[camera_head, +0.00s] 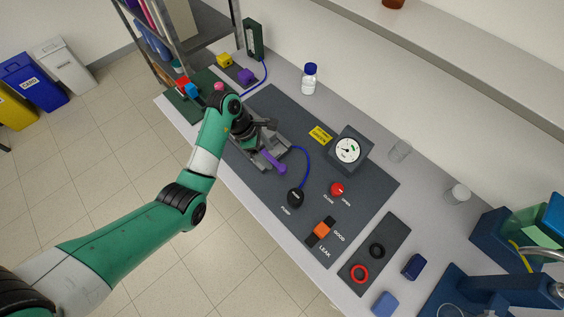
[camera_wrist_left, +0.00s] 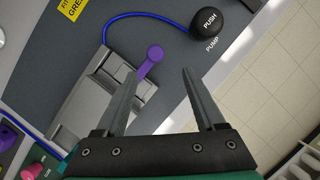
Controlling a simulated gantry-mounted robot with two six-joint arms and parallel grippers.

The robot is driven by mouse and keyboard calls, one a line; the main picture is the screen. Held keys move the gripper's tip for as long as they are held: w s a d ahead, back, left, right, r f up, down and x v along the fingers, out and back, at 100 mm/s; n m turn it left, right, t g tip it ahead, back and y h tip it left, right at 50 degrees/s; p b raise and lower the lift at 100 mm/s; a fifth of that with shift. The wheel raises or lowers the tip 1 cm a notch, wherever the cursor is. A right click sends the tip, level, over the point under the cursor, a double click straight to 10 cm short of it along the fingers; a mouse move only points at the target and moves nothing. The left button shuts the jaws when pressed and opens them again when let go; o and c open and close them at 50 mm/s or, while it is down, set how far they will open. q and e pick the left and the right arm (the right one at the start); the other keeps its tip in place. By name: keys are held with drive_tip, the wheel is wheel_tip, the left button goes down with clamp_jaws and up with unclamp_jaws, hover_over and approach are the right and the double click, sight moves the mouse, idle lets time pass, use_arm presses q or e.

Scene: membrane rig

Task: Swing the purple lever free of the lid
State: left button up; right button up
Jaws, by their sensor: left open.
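The purple lever (camera_head: 273,162) is at the front edge of the grey lidded rig (camera_head: 287,152), its rounded end projecting over the dark mat. In the left wrist view the lever (camera_wrist_left: 150,60) slants away from the grey body (camera_wrist_left: 88,105), its inner part hidden behind one finger. My left gripper (camera_head: 266,126) is above the rig in the head view. In the left wrist view my left gripper (camera_wrist_left: 158,72) is open and empty, with the lever's rounded end showing just beyond the left finger's tip. I cannot tell if they touch. My right gripper is not in view.
A blue tube joins the rig to a black pump bulb (camera_head: 296,197). A gauge (camera_head: 348,150), a red knob (camera_head: 337,188) and an orange switch (camera_head: 322,229) stand on the mat. A bottle (camera_head: 309,80) stands behind. The mat's lower left is clear.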

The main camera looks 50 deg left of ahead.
sight(282, 167)
use_arm(q)
drive_tip(key=b+x, duration=0.1)
drive_tip(key=x, duration=0.2)
drive_tip(key=b+x, duration=0.1)
drive_tip(key=x, duration=0.3)
drive_tip(key=b+x, duration=0.1)
drive_tip(key=x, duration=0.3)
drive_tip(key=shift+w+a+f+b, duration=0.15)
drive_tip(key=shift+w+b, duration=0.25)
drive_tip(key=shift+c, duration=0.3)
clamp_jaws()
idle(0.6)
